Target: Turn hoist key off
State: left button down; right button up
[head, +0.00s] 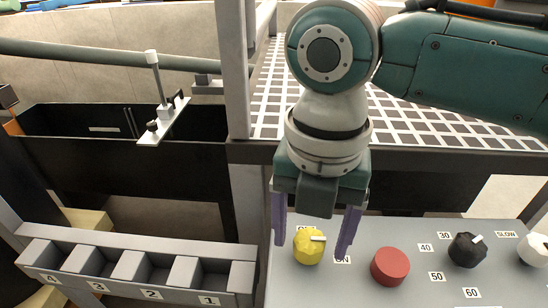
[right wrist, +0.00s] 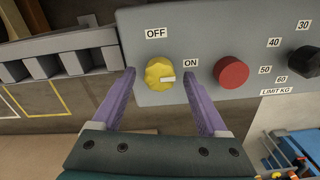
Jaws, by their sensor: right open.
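The hoist key is a yellow knob (head: 308,246) with a white pointer, on a grey control panel (head: 400,290). In the right wrist view the yellow knob (right wrist: 158,74) has its pointer to the right, on the side of the ON label (right wrist: 190,63). The OFF label (right wrist: 156,33) is up and to the left of ON; in the head view it is partly hidden. My right gripper (head: 311,248) is open, with its purple fingers on either side of the knob. In both views gaps show between fingers and knob; contact is not seen. My left gripper is out of view.
A red button (head: 390,267) sits right of the knob, then a black dial (head: 467,248) with numbers and a white knob (head: 535,250). A grey numbered rack (head: 130,270) stands left of the panel. A grey post (head: 238,70) rises behind, beside a white gridded surface (head: 410,115).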

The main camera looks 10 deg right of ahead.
grip_shut()
dwell(0.5)
jog(key=shift+r, duration=0.1)
jog(key=m+p, duration=0.3)
jog(key=shift+r+p, duration=0.2)
jog(key=shift+p, duration=0.1)
jog(key=m+p, duration=0.3)
jog(key=m, duration=0.1)
jog(key=shift+a+m, duration=0.1)
jog(key=shift+m, duration=0.2)
jog(key=m+p, duration=0.3)
jog(key=m, duration=0.2)
jog(key=shift+f, duration=0.15)
jog(key=shift+w+m+p, duration=0.1)
jog(key=shift+m+p, duration=0.6)
jog(key=shift+m, duration=2)
jog(key=shift+f, duration=0.1)
